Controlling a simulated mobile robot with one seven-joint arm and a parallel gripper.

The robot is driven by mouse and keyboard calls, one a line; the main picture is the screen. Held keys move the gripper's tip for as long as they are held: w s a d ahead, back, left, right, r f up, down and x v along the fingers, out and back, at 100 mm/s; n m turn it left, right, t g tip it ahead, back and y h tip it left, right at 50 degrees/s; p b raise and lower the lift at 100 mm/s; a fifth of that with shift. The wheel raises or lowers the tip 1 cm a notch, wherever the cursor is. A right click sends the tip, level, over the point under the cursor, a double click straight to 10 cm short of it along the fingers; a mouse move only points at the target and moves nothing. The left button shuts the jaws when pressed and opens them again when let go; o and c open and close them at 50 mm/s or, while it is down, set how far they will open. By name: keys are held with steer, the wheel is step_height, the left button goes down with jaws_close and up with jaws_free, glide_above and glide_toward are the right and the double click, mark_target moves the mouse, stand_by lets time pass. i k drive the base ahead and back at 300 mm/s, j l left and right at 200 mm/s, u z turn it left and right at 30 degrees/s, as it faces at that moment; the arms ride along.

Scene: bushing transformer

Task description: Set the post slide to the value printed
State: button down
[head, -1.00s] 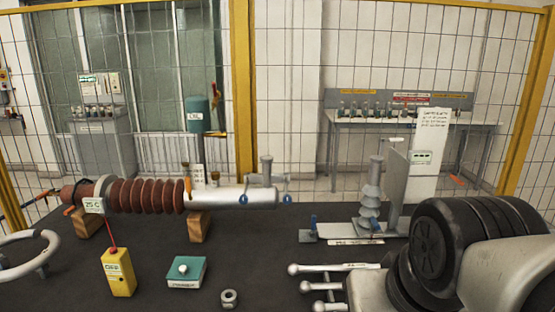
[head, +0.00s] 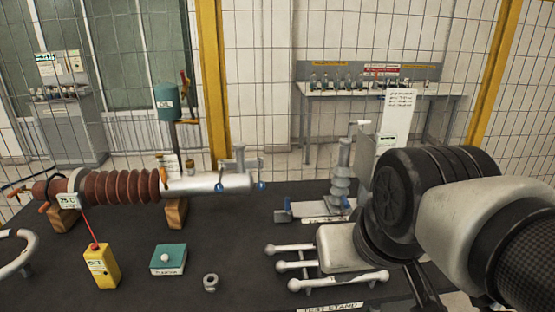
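A grey ribbed post (head: 342,180) stands upright on a low slide base (head: 312,208) with blue handles, at the back right of the dark table. A white label strip (head: 325,220) lies along the base's front; its marks are too small to read. A white printed sheet (head: 399,112) stands behind and to the right of the post; its text is unreadable here. A grey upright box with a small label (head: 385,139) is partly hidden by my arm. My arm fills the right side, in front of the slide's right end.
A brown ribbed bushing with a silver tube (head: 210,184) lies on wooden blocks at left. The table middle is fairly clear.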

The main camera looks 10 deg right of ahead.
mark_target(338, 204)
steer(key=z, duration=1.45)
steer(key=k, duration=0.1)
steer(key=l+u, duration=0.4)
steer(key=l, duration=0.45)
steer(key=i+l+u, duration=0.8)
steer(key=l, duration=0.35)
steer(key=i+l+u, duration=0.25)
steer(key=l, duration=0.25)
